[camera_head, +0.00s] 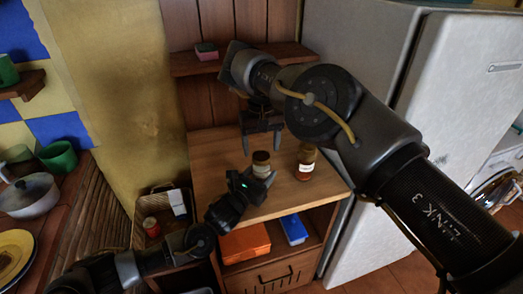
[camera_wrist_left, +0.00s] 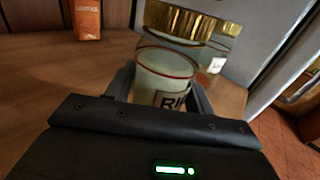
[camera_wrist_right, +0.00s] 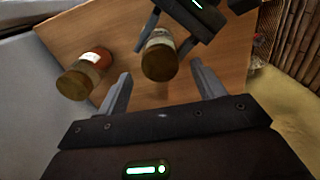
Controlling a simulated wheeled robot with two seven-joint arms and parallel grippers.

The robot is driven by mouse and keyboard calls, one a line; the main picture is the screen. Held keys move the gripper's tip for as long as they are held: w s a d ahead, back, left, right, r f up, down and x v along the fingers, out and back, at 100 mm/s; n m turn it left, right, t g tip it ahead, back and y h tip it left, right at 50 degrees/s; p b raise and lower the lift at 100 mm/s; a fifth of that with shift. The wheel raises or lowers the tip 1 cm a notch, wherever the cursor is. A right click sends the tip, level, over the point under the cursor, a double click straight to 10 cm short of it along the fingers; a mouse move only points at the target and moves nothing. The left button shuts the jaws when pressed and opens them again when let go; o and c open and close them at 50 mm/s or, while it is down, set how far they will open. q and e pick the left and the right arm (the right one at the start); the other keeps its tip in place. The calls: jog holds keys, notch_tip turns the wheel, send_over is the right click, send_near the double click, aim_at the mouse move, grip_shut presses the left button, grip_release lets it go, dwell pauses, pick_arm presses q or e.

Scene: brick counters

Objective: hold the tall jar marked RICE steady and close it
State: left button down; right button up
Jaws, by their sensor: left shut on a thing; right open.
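The RICE jar (camera_head: 261,165) stands on the wooden counter; in the left wrist view its clear body (camera_wrist_left: 160,78) shows pale contents and part of a label reading "RI". A gold lid (camera_wrist_left: 180,20) shows at its top; I cannot tell whether it is fully seated. My left gripper (camera_head: 256,179) is shut around the jar's lower body, one finger each side. My right gripper (camera_head: 262,133) is open and empty, pointing down above the jar, apart from it. In the right wrist view the jar (camera_wrist_right: 159,60) lies ahead between the open fingers (camera_wrist_right: 160,88).
A second jar (camera_head: 306,162) with orange-brown contents and a white label stands just right of the RICE jar. An orange box (camera_head: 245,243) and a blue box (camera_head: 294,229) lie on the shelf below. A wall shelf (camera_head: 220,64) is behind; a fridge (camera_head: 375,130) stands right.

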pick_arm(q)
jog(key=shift+f, duration=0.1)
pick_arm(e)
jog(key=shift+r, duration=1.05)
jog(key=shift+c, duration=0.5)
